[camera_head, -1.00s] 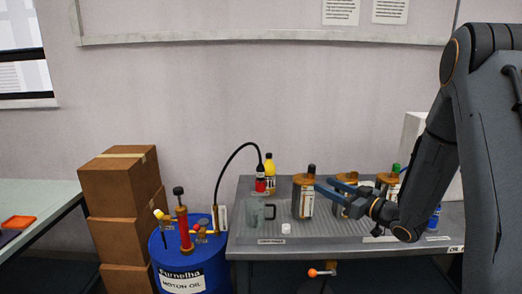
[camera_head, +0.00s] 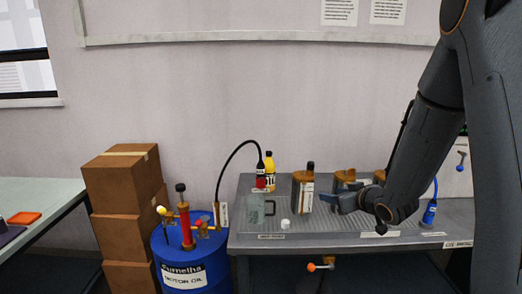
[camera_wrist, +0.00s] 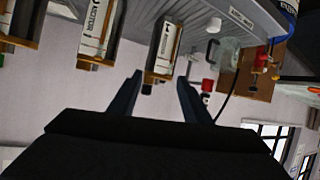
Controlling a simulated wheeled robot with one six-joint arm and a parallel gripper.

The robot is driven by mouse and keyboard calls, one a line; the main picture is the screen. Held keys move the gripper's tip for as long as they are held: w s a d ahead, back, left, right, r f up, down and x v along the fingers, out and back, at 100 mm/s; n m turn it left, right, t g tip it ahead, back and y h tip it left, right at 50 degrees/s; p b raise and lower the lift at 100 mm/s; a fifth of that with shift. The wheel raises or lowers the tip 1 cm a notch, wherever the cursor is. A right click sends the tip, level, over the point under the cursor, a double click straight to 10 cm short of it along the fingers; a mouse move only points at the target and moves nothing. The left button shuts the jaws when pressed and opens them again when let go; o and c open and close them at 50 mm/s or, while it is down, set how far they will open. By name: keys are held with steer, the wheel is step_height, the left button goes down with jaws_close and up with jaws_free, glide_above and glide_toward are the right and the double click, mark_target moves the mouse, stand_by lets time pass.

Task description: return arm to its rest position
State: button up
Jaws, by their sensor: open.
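My gripper (camera_head: 343,199) is open and empty in the head view, over the grey bench (camera_head: 340,238) at the right. Its two fingers (camera_wrist: 158,95) point up in the wrist view with nothing between them. A brown-topped bottle with a white label (camera_head: 303,192) stands just left of the gripper; in the wrist view it (camera_wrist: 164,50) hangs upside down, beyond the fingertips. My arm hides part of the bench and some bottles behind it.
A glass mug (camera_head: 252,209), a white cap (camera_head: 285,224) and red and yellow bottles (camera_head: 269,172) stand on the bench's left. A blue motor oil drum (camera_head: 190,265) with a pump and cardboard boxes (camera_head: 122,190) stand further left. The space above the bench's left is clear.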

steer(key=s+a+f+m+g+h, duration=0.1)
steer(key=s+g, duration=0.5)
steer(key=s, duration=1)
steer(key=s+a+f+m+g+h, duration=0.2)
steer(key=s+g, duration=0.3)
steer(key=s, duration=1.1)
steer(key=shift+a+f+m+g+h, duration=0.25)
steer(key=shift+a+m+g+h, duration=0.2)
steer(key=shift+a+m, duration=0.4)
